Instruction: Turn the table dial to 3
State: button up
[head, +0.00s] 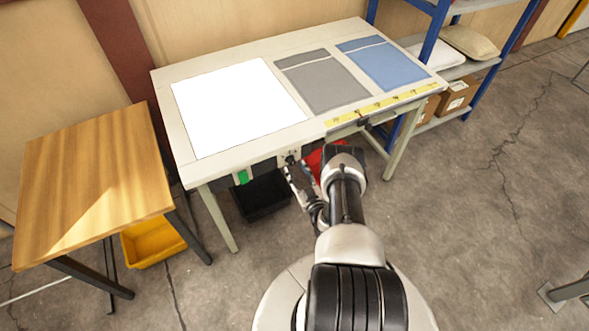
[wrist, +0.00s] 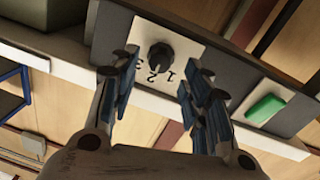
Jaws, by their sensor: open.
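The table dial is a black knob (wrist: 160,56) on a white plate (wrist: 141,37) with the digits 1, 2 and 3, on the table's front panel in the wrist view. The picture is tilted, and I cannot tell surely which digit the knob points to. My gripper (wrist: 157,75) is open, its two blue-padded fingers on either side of the dial in the picture. I cannot tell how far its tips are from the knob. In the head view my gripper (head: 291,172) is at the front edge of the worktable (head: 240,57), and the dial is mostly hidden there.
A green button (wrist: 265,108) sits on the same panel beside the dial, also visible in the head view (head: 242,177). A black bin (head: 262,197) and a red thing (head: 314,160) are beneath the table. A wooden table (head: 90,180) stands left.

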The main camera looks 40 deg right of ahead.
aim_at(291, 161)
jog(key=shift+x, duration=1.4)
jog(key=shift+c, duration=0.3)
grip_shut()
jog(key=shift+m+b, duration=0.3)
jog(key=m+b, duration=0.1)
jog(key=m, duration=0.3)
jog(key=m+b, duration=0.1)
jog(key=m, duration=0.3)
jog(key=shift+s+m+y+b, duration=0.1)
jog(key=shift+m+y+b, duration=0.3)
